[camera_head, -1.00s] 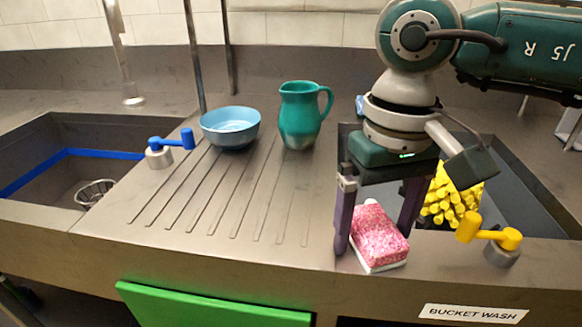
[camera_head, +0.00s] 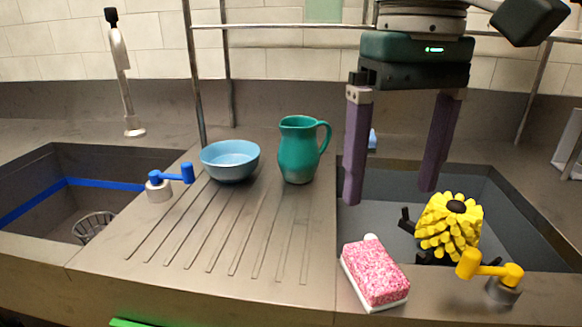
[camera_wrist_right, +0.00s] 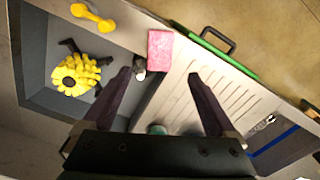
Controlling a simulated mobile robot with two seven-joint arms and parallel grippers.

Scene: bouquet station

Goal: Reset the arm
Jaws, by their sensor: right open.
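My right gripper (camera_head: 391,196) hangs above the right sink's left edge, its two purple fingers wide apart with nothing between them. It also shows open in the right wrist view (camera_wrist_right: 162,85). The pink sponge (camera_head: 374,271), with a white underside, lies on the counter's front edge below and in front of the gripper, apart from it. It shows in the right wrist view (camera_wrist_right: 160,50) too. My left gripper is in neither view.
A teal jug (camera_head: 298,150) and a blue bowl (camera_head: 230,161) stand on the ribbed drainboard (camera_head: 225,225). A yellow brush-like item (camera_head: 448,226) sits in the right sink. A yellow tap handle (camera_head: 490,270) and a blue one (camera_head: 171,177) stick up. The left sink holds a strainer (camera_head: 94,226).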

